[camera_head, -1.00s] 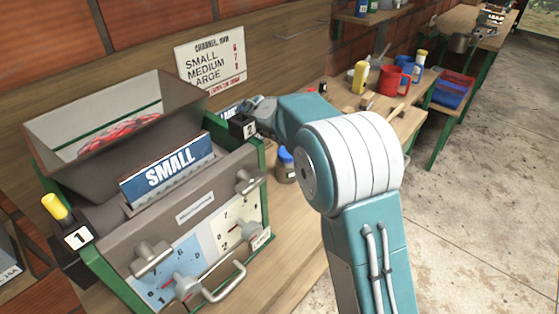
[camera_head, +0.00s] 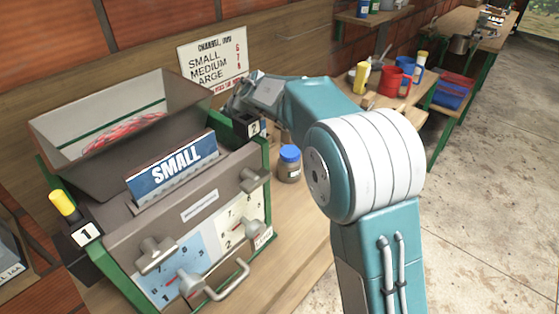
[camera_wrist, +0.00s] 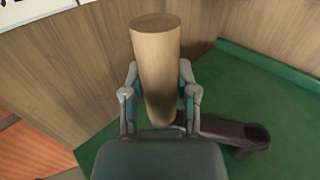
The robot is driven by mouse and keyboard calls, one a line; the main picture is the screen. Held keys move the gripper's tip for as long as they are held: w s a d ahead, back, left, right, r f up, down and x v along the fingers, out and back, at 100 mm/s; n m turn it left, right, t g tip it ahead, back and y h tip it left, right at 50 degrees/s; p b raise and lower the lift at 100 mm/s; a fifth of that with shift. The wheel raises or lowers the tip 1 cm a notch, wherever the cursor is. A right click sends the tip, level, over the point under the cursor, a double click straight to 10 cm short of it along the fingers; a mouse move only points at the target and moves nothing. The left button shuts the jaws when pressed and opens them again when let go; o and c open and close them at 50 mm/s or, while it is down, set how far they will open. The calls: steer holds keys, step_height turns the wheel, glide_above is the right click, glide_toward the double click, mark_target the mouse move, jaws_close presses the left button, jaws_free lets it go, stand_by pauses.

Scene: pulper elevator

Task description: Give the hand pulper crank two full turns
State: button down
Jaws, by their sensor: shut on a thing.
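The hand pulper is the big machine with a grey hopper (camera_head: 62,150) holding red cherries and a blue SMALL sign (camera_head: 172,168). In the wrist view, the crank's wooden handle (camera_wrist: 156,45) stands up between the fingers of my gripper (camera_wrist: 158,78), which is shut on it. The dark crank arm (camera_wrist: 232,131) runs from the handle's foot to the right, over a green surface (camera_wrist: 285,115). In the head view my gripper (camera_head: 240,97) is at the pulper's far right corner, behind the box marked 2; its fingers and the crank are mostly hidden there.
A yellow lever (camera_head: 61,202) stands by the box marked 1. Knobs, dials and a bar handle (camera_head: 232,280) stick out of the front panel. A blue-lidded jar (camera_head: 289,165) stands on the bench beside the pulper. Red mugs (camera_head: 392,80) and a yellow bottle (camera_head: 361,78) are farther back.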

steer(key=shift+r, duration=0.6)
steer(key=shift+d+r, duration=0.15)
steer(key=s+d+r, duration=0.3)
steer(key=d, duration=0.2)
steer(key=shift+r+t, duration=0.3)
steer(key=shift+s, duration=0.15)
